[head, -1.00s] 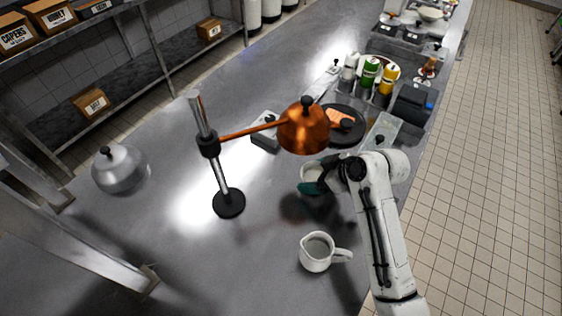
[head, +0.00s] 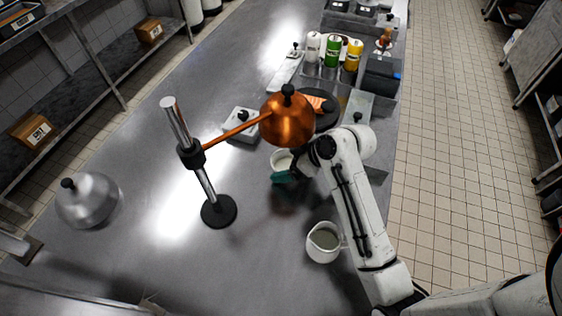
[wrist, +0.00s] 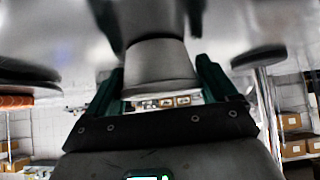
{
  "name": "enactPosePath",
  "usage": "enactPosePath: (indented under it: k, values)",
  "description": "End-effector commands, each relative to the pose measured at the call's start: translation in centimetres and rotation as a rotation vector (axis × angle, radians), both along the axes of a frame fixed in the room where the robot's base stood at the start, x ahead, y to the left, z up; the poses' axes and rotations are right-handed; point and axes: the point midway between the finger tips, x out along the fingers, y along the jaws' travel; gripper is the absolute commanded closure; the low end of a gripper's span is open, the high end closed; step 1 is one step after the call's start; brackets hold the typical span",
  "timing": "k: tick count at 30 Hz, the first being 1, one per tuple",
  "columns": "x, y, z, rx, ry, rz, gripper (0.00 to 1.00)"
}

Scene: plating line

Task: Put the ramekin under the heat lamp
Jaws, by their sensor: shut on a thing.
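The heat lamp has a copper shade (head: 287,122) on a copper arm from a chrome post (head: 206,185) with a round black base (head: 219,211). The white ramekin (head: 281,160) shows just below the shade in the head view, partly covered by it. My gripper (head: 290,174), with green fingers, is shut on the ramekin. In the wrist view the ramekin (wrist: 160,70) sits between the two green fingers (wrist: 160,82), one on each side. I cannot tell whether it touches the counter or how exactly it lines up beneath the shade.
A white pitcher (head: 323,242) stands near the counter's front edge, beside my arm. A dark plate with salmon (head: 322,105) and a metal box (head: 241,125) lie behind the lamp. A steel dome (head: 87,200) stands at left. Counter between dome and lamp base is clear.

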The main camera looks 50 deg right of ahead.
Motion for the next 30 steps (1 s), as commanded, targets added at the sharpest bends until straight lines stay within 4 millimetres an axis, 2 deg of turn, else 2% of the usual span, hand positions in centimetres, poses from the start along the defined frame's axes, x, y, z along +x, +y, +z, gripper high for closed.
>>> enactPosePath:
  k: [8, 9, 12, 22, 26, 30]
  values:
    - [0.0, 0.0, -0.3, -0.001, 0.0, 0.001, 0.55]
    - [0.0, 0.0, -0.2, 0.001, 0.0, 0.001, 0.11]
    - [0.0, 0.0, -0.2, 0.001, 0.0, 0.001, 0.02]
    - [0.0, 0.0, 0.3, -0.001, -0.001, 0.0, 0.0]
    - [-1.0, -0.5, 1.3, -0.001, -0.002, -0.001, 0.0]
    - [-2.9, -1.3, 3.3, -0.002, -0.003, -0.001, 0.0]
